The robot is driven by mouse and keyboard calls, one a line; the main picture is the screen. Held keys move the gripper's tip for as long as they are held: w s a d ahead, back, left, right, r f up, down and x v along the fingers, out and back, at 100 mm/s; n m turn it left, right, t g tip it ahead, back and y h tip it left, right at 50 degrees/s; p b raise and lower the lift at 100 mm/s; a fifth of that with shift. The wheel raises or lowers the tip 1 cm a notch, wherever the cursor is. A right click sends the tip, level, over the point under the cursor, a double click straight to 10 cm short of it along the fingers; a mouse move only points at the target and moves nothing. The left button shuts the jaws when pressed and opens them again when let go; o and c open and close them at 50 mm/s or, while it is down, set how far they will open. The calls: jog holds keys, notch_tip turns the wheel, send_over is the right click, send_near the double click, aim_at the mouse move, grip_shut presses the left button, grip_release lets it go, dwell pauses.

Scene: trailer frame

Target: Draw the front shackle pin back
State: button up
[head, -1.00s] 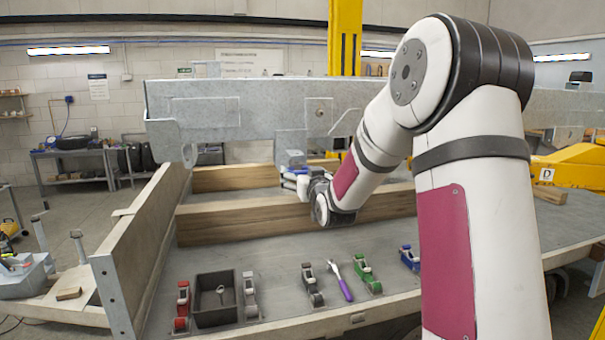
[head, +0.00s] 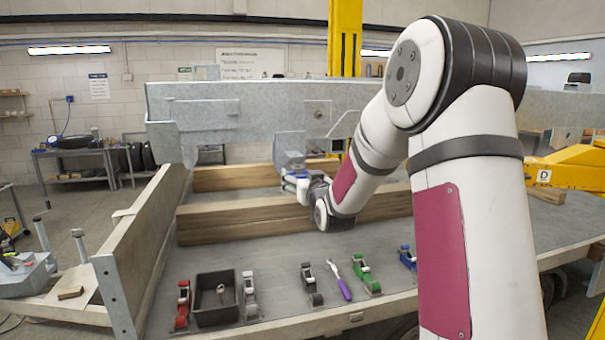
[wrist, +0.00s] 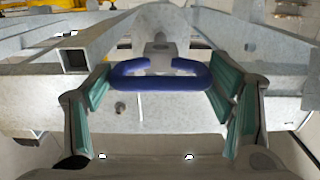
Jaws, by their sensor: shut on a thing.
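The shackle pin's blue loop handle (wrist: 160,82) spans the gap between my gripper's green finger pads in the wrist view. My gripper (wrist: 160,88) is shut on it, with a pad against each end of the loop. A grey metal fitting (wrist: 158,40) is directly beyond the handle. In the head view my gripper (head: 300,186) is below the grey bracket (head: 290,150) hanging from the galvanised beam (head: 240,108). Only a sliver of blue shows there. The pin's shaft is hidden.
Timber beams (head: 250,217) lie on the trailer bed below my arm. Along the bed's front are a black tray (head: 216,312), red, grey, black, green and blue clamp-like pieces, and a purple-handled tool (head: 339,280). A wooden side board (head: 145,235) stands at left.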

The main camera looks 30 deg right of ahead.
jog(key=v, duration=0.3)
jog(key=shift+s+p, duration=0.3)
jog(key=shift+p, duration=0.05)
jog(key=o, duration=1.4)
jog(key=shift+f, duration=0.1)
jog(key=shift+o, duration=0.2)
jog(key=shift+a, duration=0.1)
jog(key=v, duration=1.2)
